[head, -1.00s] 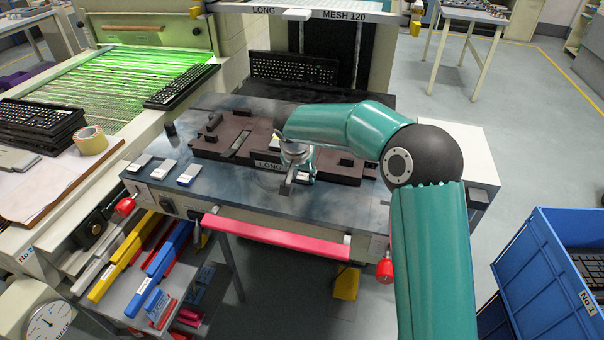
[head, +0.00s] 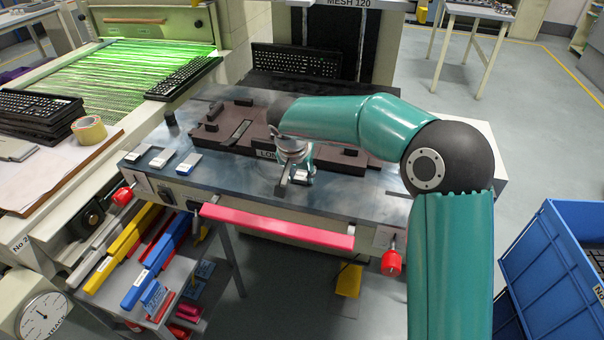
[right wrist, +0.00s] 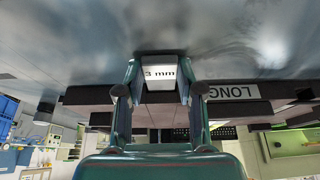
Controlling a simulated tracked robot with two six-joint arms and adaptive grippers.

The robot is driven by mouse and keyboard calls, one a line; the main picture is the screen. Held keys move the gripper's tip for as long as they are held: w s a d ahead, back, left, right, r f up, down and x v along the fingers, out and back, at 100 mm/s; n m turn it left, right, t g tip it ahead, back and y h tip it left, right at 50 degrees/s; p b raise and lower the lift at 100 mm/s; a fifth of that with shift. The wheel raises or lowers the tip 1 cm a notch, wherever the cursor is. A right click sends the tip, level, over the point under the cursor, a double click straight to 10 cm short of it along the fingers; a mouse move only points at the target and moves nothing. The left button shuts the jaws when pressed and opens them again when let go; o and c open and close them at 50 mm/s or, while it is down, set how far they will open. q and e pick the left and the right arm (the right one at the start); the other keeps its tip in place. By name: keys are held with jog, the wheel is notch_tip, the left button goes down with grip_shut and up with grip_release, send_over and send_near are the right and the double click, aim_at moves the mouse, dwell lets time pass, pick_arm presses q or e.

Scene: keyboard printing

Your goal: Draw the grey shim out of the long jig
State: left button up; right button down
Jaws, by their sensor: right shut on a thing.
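The long jig (head: 222,143) is a dark brown plate on the steel bench, with a LONG label on its front edge, partly covered by my gripper in the head view. The label also shows in the right wrist view (right wrist: 232,91). My right gripper (head: 292,180) is at the jig's front edge, fingers low over the bench. In the right wrist view its fingers are shut on the grey shim (right wrist: 160,78), whose end reads "3 mm". The shim points back toward the jig; I cannot tell whether its far end is still inside. My left gripper is not in view.
Small white and blue blocks (head: 188,164) lie on the bench left of the jig. A pink-red bar (head: 278,227) runs along the bench front. A blue crate (head: 560,265) stands at the right. The bench strip before the jig is mostly clear.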

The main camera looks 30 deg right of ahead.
jog(key=shift+s+a+b, duration=0.75)
jog(key=shift+a+b, duration=0.05)
jog(key=shift+a, duration=0.1)
jog(key=shift+s, duration=0.1)
jog(key=shift+s+a+r, duration=1.25)
jog(key=shift+a+r, duration=0.25)
jog(key=shift+a, duration=0.05)
